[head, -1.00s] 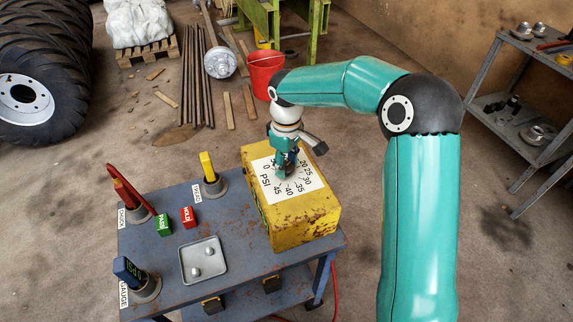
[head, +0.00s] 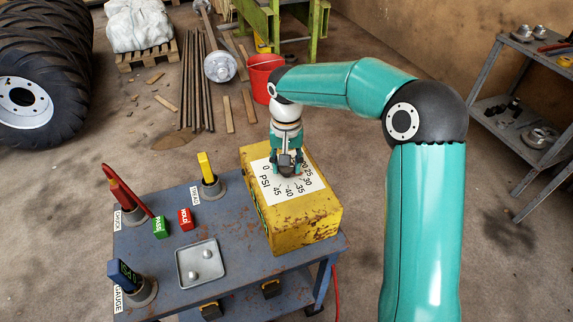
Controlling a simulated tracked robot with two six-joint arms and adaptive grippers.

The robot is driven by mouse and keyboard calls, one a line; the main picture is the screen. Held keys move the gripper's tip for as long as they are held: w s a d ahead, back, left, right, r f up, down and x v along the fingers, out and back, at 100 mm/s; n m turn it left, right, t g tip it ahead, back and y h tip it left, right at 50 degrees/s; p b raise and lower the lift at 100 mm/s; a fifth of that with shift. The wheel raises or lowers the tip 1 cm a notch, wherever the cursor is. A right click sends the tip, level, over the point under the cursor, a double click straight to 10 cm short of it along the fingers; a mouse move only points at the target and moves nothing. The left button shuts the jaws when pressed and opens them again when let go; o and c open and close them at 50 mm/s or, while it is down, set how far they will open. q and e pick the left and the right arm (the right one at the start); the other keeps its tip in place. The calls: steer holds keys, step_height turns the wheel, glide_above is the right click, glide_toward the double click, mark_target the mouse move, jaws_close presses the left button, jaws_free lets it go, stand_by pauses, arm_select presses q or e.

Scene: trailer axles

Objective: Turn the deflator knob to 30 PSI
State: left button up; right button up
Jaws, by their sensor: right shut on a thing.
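The yellow deflator box (head: 305,222) stands on the blue cart, with a white PSI dial (head: 268,184) on its top. The marks 0, 25, 30, 35, 40 and 45 can be read on the dial; others are partly covered. My right gripper (head: 288,168) points down at the middle of the dial and is shut on the deflator knob. The knob and its pointer are hidden by the fingers, so the setting cannot be read. My left gripper is not in view.
On the blue cart (head: 215,238) stand a yellow tool (head: 206,166), a red chuck (head: 122,188) and a blue gauge (head: 123,274) in holders. Green (head: 160,228) and red (head: 185,219) blocks and a grey tray (head: 187,274) with two small caps lie left of the box.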

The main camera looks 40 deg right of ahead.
steer(key=m, duration=0.4)
steer(key=shift+w+r+m+b, duration=0.15)
steer(key=shift+m+b, duration=0.15)
steer(key=shift+b, duration=0.05)
steer(key=shift+d, duration=0.1)
steer(key=o, duration=1)
steer(key=shift+o, duration=0.7)
step_height(320, 180, up, 12)
